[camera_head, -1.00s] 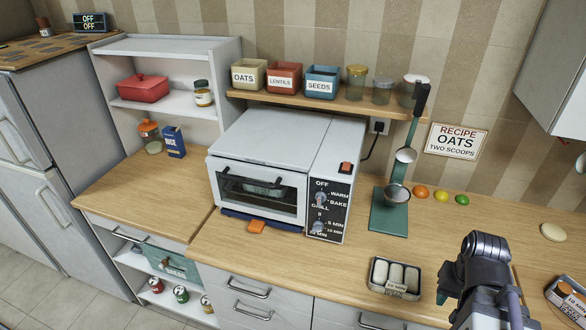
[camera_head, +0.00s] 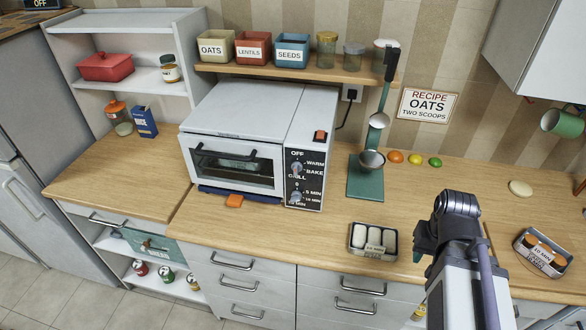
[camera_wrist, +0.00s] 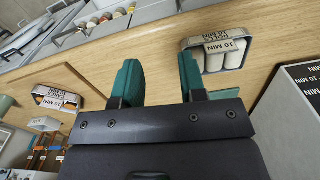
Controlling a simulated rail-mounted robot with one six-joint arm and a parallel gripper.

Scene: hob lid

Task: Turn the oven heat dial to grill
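The white toaster oven (camera_head: 250,108) stands on the counter, its glass door (camera_head: 237,165) closed. Its black control panel has an upper heat dial (camera_head: 297,168) marked OFF, WARM, BAKE and GRILL, and a lower minute dial (camera_head: 297,196). The heat dial's pointer is too small to read surely. My gripper is well to the right of the oven, over the counter's front, touching neither dial. In the wrist view my gripper (camera_wrist: 160,78) shows two teal fingers apart with nothing between them.
A tray of white rolls (camera_head: 373,240) lies between the oven and my arm. A green stand with a ladle (camera_head: 366,175) rises right of the oven.

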